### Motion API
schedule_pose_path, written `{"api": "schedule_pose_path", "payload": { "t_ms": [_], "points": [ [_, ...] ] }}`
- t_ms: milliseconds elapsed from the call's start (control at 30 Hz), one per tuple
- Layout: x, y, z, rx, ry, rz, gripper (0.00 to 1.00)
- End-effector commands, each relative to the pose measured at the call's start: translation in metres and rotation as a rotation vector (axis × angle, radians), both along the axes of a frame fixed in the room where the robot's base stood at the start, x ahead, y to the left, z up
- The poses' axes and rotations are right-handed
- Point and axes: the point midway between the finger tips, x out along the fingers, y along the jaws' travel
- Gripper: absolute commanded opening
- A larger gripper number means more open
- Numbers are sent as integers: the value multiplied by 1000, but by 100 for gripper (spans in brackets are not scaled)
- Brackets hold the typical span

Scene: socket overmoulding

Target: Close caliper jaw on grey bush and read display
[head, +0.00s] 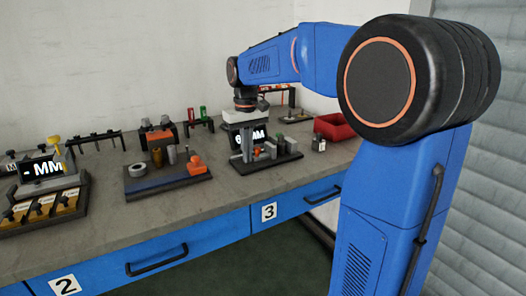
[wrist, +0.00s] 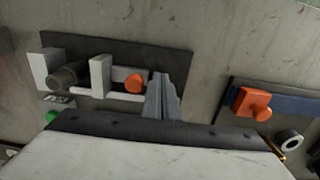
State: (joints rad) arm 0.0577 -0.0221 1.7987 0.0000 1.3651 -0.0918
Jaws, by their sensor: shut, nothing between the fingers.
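The caliper stands on a dark base (wrist: 130,50) in the wrist view. The grey bush (wrist: 68,76) lies between a pale end jaw (wrist: 40,70) and a pale sliding jaw (wrist: 101,76); I cannot tell whether the sliding jaw touches it. An orange knob (wrist: 133,83) sits beside the sliding jaw, on the side away from the bush. My gripper (wrist: 160,76) is shut and empty, its fingers next to the knob on its right in the wrist view. The display (head: 260,133) shows "MM" in the head view; its figures are partly hidden behind my gripper.
Another fixture board (head: 135,190) with an orange knob stands left of the caliper in the head view. A red bin (head: 334,126) and a small dark-and-light object (head: 319,144) stand to its right. A second display station (head: 47,168) is at far left. Bare bench shows between the boards.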

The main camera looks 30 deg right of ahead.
Motion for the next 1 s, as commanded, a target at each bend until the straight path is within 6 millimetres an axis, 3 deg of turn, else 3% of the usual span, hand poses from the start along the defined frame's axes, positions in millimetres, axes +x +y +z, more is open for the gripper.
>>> {"api": "schedule_pose_path", "payload": {
  "t_ms": [1000],
  "points": [
    [1,-9,0,0,0,0,0]
  ]
}}
